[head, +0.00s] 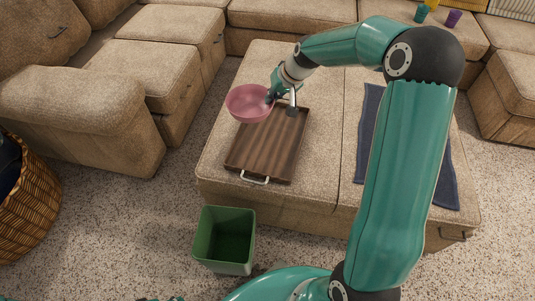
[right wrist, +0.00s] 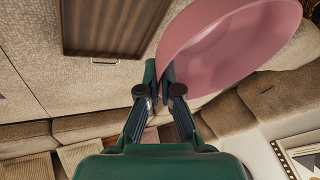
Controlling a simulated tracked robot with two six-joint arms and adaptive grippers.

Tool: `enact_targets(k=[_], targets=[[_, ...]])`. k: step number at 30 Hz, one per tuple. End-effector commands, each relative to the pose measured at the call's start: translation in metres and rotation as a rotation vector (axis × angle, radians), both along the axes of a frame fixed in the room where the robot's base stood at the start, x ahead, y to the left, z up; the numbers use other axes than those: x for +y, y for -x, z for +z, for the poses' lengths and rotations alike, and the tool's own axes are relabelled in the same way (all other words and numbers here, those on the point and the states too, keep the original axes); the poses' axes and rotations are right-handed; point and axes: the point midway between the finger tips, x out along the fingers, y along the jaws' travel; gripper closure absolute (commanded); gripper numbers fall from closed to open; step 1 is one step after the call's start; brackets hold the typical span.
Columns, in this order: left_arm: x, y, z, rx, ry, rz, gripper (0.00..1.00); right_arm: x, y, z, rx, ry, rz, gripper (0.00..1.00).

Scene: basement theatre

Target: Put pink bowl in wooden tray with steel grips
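The pink bowl (head: 247,103) is at the far left corner of the wooden tray (head: 262,150), overlapping it in the head view. The tray lies on the beige ottoman and looks empty, with a steel grip at its near end. My right gripper (head: 274,96) is at the bowl's right rim. In the right wrist view, its fingers (right wrist: 160,76) are closed together on the rim of the bowl (right wrist: 225,45), and the tray (right wrist: 112,25) is beside it. Only small teal and dark bits, possibly my left gripper (head: 162,299), show at the head view's bottom edge.
A dark blue towel (head: 370,125) lies on the ottoman's right part, partly behind my right arm. A green bin (head: 225,238) stands on the carpet in front. A wicker basket (head: 30,205) is at left. Teal and purple cups (head: 453,18) stand at the back right.

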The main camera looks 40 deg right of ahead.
Motion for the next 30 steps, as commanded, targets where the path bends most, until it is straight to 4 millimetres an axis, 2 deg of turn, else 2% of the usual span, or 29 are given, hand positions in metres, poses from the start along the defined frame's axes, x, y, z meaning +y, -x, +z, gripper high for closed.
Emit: enact_targets(k=[1, 6, 9, 14, 24, 30], targets=[[0.0, 0.0, -0.025, 0.0, 0.0, 0.0, 0.6, -0.015, 0.001, -0.022, -0.003, 0.002, -0.035, 1.0], [0.0, 0.0, -0.046, -0.001, 0.0, 0.0, 0.6, -0.043, 0.005, -0.036, -0.004, 0.003, -0.112, 1.0], [0.0, 0.0, -0.051, -0.001, 0.0, 0.0, 0.6, -0.05, 0.006, -0.041, -0.001, 0.002, -0.13, 1.0], [0.0, 0.0, -0.058, -0.001, 0.0, 0.0, 0.6, -0.052, 0.007, -0.063, 0.002, 0.0, -0.137, 1.0], [0.0, 0.0, -0.087, -0.001, 0.0, 0.0, 0.6, -0.052, 0.008, -0.154, 0.003, 0.0, -0.136, 1.0], [0.0, 0.0, -0.098, -0.001, 0.0, 0.0, 0.6, -0.052, 0.007, -0.188, 0.0, 0.002, -0.135, 1.0]])
